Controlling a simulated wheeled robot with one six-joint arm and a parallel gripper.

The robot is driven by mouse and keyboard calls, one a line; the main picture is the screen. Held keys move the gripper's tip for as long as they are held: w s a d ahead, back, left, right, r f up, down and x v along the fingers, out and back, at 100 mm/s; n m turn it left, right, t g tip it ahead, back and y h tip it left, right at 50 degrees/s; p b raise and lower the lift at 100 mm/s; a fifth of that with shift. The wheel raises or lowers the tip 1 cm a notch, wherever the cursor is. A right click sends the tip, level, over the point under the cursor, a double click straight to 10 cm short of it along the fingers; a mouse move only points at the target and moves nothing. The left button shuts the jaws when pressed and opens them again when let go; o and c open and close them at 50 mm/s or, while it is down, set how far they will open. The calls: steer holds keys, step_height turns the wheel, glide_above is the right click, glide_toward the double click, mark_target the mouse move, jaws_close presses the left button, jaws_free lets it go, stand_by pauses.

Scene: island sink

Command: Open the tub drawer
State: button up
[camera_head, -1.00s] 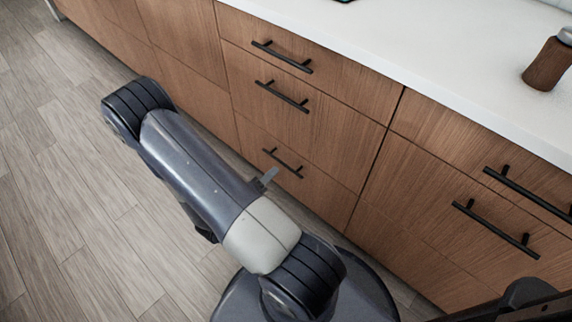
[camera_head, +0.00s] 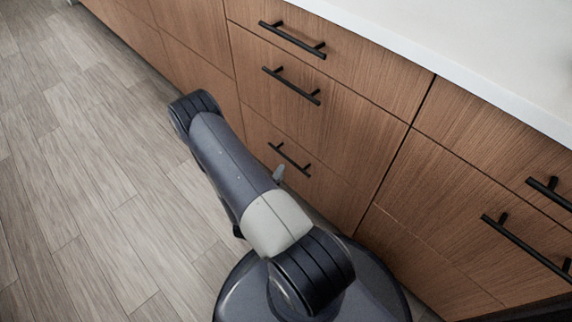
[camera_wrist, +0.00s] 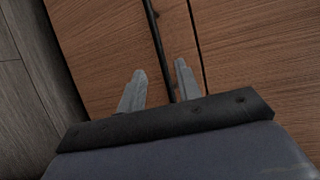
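A stack of three brown wood drawers stands in the cabinet front; which one is the tub drawer I cannot tell for sure. The bottom drawer (camera_head: 330,194) has a black bar handle (camera_head: 289,160). The middle drawer has another handle (camera_head: 291,86) and the top drawer a third (camera_head: 292,40). All three drawers look shut. In the wrist view, my gripper (camera_wrist: 160,66) is open, and a black bar handle (camera_wrist: 155,30) runs between its two grey fingers. Contact does not show. In the head view, one fingertip shows just below the bottom handle; my arm hides the rest.
A white countertop (camera_head: 480,50) overhangs the drawers. More drawers with black handles (camera_head: 527,246) lie to the right, and plain panels (camera_head: 190,45) to the left. The grey plank floor (camera_head: 90,180) on the left is clear.

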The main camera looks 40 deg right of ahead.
steer(key=b+x, duration=0.1)
steer(key=x, duration=0.5)
steer(key=shift+c, duration=0.5)
jaws_close()
